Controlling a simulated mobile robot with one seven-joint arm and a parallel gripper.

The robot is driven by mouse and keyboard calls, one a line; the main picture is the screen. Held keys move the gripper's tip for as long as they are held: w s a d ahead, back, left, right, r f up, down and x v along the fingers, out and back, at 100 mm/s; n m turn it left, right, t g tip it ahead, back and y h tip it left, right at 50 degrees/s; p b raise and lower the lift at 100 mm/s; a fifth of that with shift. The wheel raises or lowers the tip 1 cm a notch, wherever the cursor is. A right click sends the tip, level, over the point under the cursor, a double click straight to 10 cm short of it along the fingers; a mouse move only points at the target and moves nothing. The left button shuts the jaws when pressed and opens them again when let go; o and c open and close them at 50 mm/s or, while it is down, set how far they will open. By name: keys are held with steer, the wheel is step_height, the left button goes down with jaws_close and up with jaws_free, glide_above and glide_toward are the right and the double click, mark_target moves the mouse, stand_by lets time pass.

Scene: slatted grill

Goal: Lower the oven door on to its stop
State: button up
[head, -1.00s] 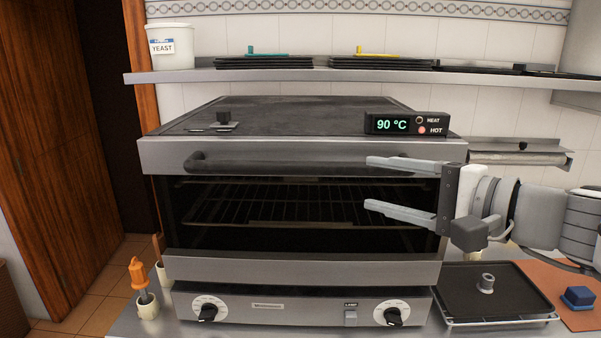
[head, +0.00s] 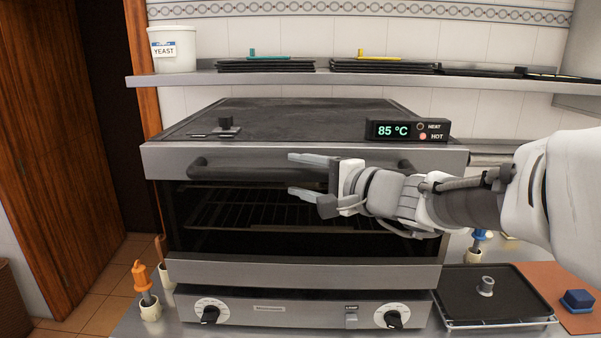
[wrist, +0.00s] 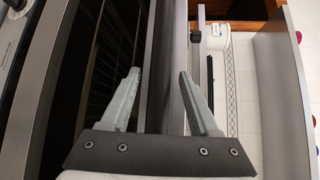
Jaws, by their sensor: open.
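The oven door (head: 300,272) is up and shut on the oven's front, with a dark window in a steel frame. Its dark bar handle (head: 245,172) runs across the top of the door. My gripper (head: 291,173) is open at the middle of the handle, pointing left in the head view. One finger is at the handle's upper side and one below it. In the wrist view my gripper (wrist: 158,73) has a long bar between its spread fingers. I cannot tell whether the fingers touch the handle. My arm hides the handle's right part.
A display (head: 405,130) reads 85 °C on the oven top. Knobs (head: 394,318) sit below the door. A black tray (head: 487,290) lies at right. An orange-handled tool (head: 141,276) stands at left. A shelf (head: 190,79) runs above.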

steer(key=shift+w+a, duration=0.25)
jaws_close()
stand_by(1.4)
